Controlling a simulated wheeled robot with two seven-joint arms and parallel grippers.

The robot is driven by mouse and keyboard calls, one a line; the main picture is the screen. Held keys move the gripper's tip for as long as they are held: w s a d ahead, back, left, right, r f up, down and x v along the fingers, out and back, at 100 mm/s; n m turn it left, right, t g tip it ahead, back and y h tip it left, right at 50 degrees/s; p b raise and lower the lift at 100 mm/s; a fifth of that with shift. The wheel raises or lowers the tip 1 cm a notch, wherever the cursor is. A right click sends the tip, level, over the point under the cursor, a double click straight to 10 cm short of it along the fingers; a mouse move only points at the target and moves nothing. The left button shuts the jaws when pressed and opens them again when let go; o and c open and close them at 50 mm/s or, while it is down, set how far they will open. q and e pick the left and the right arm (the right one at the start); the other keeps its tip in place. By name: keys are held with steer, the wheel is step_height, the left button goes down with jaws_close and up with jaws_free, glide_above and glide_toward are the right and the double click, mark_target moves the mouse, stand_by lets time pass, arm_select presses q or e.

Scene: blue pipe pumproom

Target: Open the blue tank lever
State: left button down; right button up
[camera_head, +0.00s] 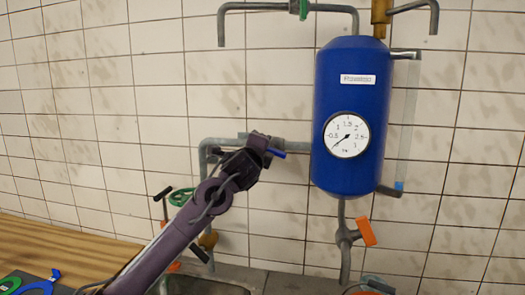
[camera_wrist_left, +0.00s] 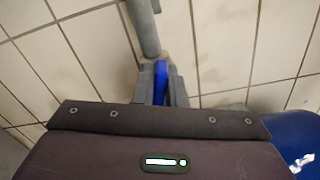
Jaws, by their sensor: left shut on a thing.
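The blue tank (camera_head: 340,180) hangs upright against the tiled wall, with a round white gauge (camera_head: 346,135) on its front. A grey pipe (camera_head: 295,146) leaves its left side. My left gripper (camera_head: 267,148) is at this pipe, just left of the tank. It is shut on the blue lever (camera_head: 278,155), whose tip sticks out to the right of the fingers. In the left wrist view the blue lever (camera_wrist_left: 161,82) stands between the two grey fingers, below the end of a grey pipe (camera_wrist_left: 146,30). The fingers hide part of the lever. My right gripper is not in view.
An orange lever (camera_head: 366,231) sits on the pipe under the tank. A green handwheel (camera_head: 181,196) is left of my left arm. A sink (camera_head: 240,277) and a wooden counter (camera_head: 50,250) lie below. A clear sight tube (camera_head: 405,110) runs along the tank's right side.

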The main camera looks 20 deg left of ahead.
arm_select(q)
steer(key=shift+a+f+n+b, duration=0.1)
steer(key=shift+f+n+b, duration=0.15)
steer(key=shift+n, duration=0.6)
steer(key=shift+f+n+b, duration=0.15)
steer(key=shift+f+n, duration=0.05)
steer(key=shift+n, duration=0.65)
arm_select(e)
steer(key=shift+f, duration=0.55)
arm_select(q)
steer(key=c, duration=1.5)
jaws_free()
steer(key=shift+s, duration=0.1)
